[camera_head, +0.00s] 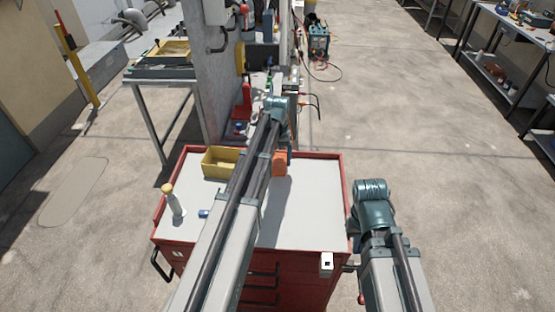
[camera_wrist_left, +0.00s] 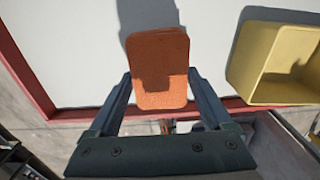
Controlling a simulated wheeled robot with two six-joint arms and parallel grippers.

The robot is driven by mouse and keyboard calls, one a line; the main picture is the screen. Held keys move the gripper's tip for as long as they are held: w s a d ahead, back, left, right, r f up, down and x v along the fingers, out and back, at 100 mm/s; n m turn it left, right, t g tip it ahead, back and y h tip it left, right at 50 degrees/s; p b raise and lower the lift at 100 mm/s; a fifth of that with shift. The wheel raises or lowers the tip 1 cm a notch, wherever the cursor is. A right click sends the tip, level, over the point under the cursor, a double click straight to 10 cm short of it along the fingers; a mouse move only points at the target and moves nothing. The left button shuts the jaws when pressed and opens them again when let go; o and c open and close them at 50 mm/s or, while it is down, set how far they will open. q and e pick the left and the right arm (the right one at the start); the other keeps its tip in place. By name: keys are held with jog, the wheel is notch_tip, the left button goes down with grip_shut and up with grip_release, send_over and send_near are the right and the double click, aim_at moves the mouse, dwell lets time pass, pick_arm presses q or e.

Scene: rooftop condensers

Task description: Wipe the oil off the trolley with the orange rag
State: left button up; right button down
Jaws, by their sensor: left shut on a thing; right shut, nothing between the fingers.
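The orange rag (camera_head: 280,165) is at the back of the red trolley's (camera_head: 310,205) pale top, beside my left forearm. In the left wrist view the rag (camera_wrist_left: 160,50) sits between the fingers of my left gripper (camera_wrist_left: 160,74), which is shut on it. The rag is over the trolley top near its red rim; I cannot tell whether it touches. A dark band on the top beyond the rag looks like my arm's shadow. I cannot make out any oil, and my left arm hides part of the top. My right arm is right of the trolley; its fingers are hidden.
A yellow bin (camera_head: 221,162) stands at the trolley's back left, close to the rag. A yellow-capped bottle (camera_head: 173,202) and a small blue item (camera_head: 203,213) are at the left. A grey wall panel (camera_head: 220,80) rises behind.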

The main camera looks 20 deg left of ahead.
pick_arm(q)
jog(key=shift+r+p, duration=0.65)
jog(key=shift+r, duration=0.35)
jog(key=shift+r, duration=0.1)
notch_tip(320, 180, up, 3)
jog(key=p, duration=0.3)
jog(key=shift+s, duration=0.1)
